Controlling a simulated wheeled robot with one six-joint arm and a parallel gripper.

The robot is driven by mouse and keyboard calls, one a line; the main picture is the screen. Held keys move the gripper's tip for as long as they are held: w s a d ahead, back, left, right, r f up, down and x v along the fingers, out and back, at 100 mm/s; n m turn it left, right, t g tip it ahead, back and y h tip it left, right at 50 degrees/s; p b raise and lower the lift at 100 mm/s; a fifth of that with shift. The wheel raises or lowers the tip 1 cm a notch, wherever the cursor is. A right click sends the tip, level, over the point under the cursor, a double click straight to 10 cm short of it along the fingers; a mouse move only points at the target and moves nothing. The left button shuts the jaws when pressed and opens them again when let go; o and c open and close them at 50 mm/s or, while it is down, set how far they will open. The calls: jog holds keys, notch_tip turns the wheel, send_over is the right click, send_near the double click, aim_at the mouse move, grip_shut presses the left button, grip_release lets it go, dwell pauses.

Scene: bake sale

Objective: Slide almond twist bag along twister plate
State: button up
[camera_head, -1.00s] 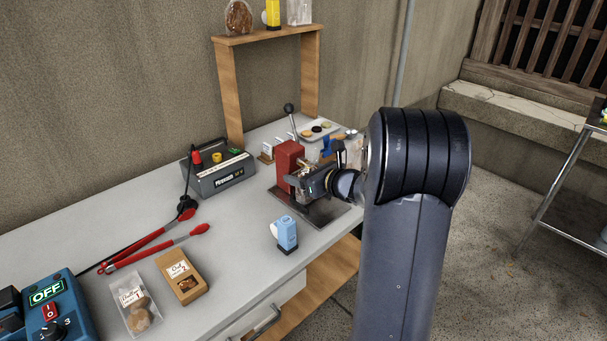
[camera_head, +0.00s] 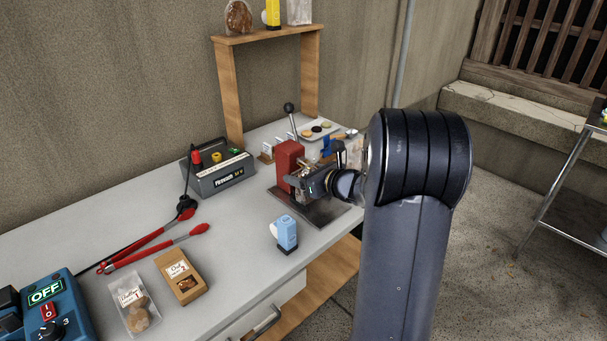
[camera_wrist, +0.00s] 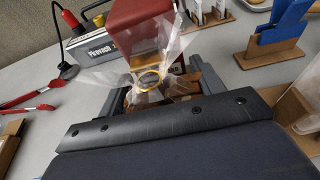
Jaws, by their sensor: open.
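The red twister (camera_head: 289,160) stands on its dark metal plate (camera_head: 325,213) near the table's right end. In the wrist view its red body (camera_wrist: 142,30) is straight ahead. A clear bag (camera_wrist: 165,52), seemingly the almond twist bag, stands in front of it with its film flared out and a yellow ring (camera_wrist: 149,79) at its neck. Brown contents show low down, partly hidden by my gripper. My gripper (camera_wrist: 160,85) is open, with one finger on each side of the bag. In the head view my gripper (camera_head: 308,182) is low over the plate and hides most of the bag.
A grey Pirovash box (camera_head: 220,175) with a black lead stands to the left. A blue and white bottle-like item (camera_head: 287,233) stands in front of the plate. A blue stand (camera_wrist: 280,25) and small card holders are to the right in the wrist view. Red tongs (camera_head: 150,250) lie left.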

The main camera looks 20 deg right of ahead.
jog(key=o, duration=0.8)
jog(key=shift+s, duration=0.1)
jog(key=v, duration=1)
jog(key=shift+s+d+r+p, duration=0.15)
jog(key=shift+s+p, duration=0.15)
jog(key=shift+p, duration=0.1)
